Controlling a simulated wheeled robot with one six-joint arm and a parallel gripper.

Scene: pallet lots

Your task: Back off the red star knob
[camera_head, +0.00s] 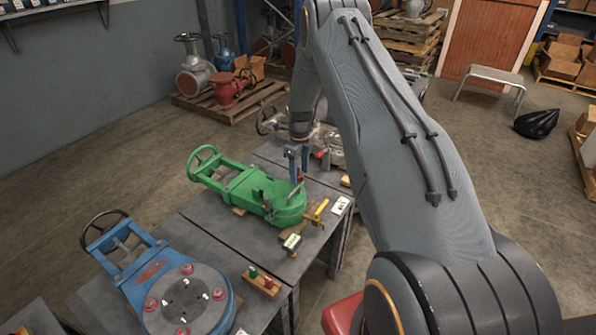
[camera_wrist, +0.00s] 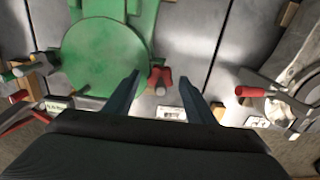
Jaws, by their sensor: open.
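A small red knob (camera_wrist: 160,76) shows in the wrist view at the right edge of the round green valve body (camera_wrist: 104,58). Its exact shape is too small to tell. My gripper (camera_wrist: 160,82) is open, with one fingertip on each side of the knob in that picture. I cannot tell whether the fingers are at its height or touch it. In the head view my gripper (camera_head: 297,158) points down over the far right side of the green valve (camera_head: 285,214), which lies on the grey bench. A bit of red (camera_head: 300,174) shows by the fingertips there.
A red-handled tool (camera_wrist: 250,92) lies right of the knob, and several coloured handles sit at the left. A blue valve (camera_head: 152,285) lies on the nearer bench, beside a wooden block with red and green pieces (camera_head: 262,281). White tags lie near the bench edge.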

